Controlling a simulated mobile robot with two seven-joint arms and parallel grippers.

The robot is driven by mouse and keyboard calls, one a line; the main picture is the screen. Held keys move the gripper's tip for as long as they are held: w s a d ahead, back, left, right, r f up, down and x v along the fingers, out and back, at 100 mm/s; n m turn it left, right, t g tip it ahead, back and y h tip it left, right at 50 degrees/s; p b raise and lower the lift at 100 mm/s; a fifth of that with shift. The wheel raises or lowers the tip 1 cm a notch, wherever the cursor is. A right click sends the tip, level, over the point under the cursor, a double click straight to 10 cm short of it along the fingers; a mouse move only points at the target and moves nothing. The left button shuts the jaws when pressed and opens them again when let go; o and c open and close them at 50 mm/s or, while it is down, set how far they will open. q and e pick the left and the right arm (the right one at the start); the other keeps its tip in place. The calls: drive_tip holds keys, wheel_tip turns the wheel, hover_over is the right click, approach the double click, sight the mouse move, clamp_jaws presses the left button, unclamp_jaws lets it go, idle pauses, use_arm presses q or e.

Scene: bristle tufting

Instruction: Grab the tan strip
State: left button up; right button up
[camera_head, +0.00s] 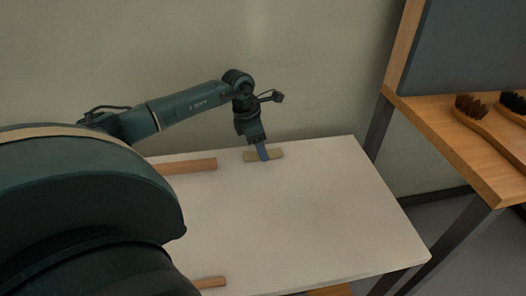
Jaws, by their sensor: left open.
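The tan strip (277,156) lies flat near the back edge of the white table. My left gripper (263,155) points down at the middle of the strip, its fingers covering part of it. The jaws are open. I cannot tell whether the fingers straddle the strip or stand in front of it. My right gripper does not show.
A brown wooden bar (190,167) lies on the white table (310,215) left of the strip. Another wooden piece (211,283) lies at the front. A wooden shelf (458,150) at right holds brushes (473,108). The table's middle and right are clear.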

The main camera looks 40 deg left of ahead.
use_arm(q)
drive_tip(key=shift+w+d+f, duration=0.1)
drive_tip(key=shift+w+f, duration=0.05)
drive_tip(key=shift+f, duration=0.4)
drive_tip(key=shift+c, duration=0.4)
drive_tip(key=c, duration=1)
drive_tip(key=shift+o, duration=0.2)
drive_tip(key=shift+r, duration=0.1)
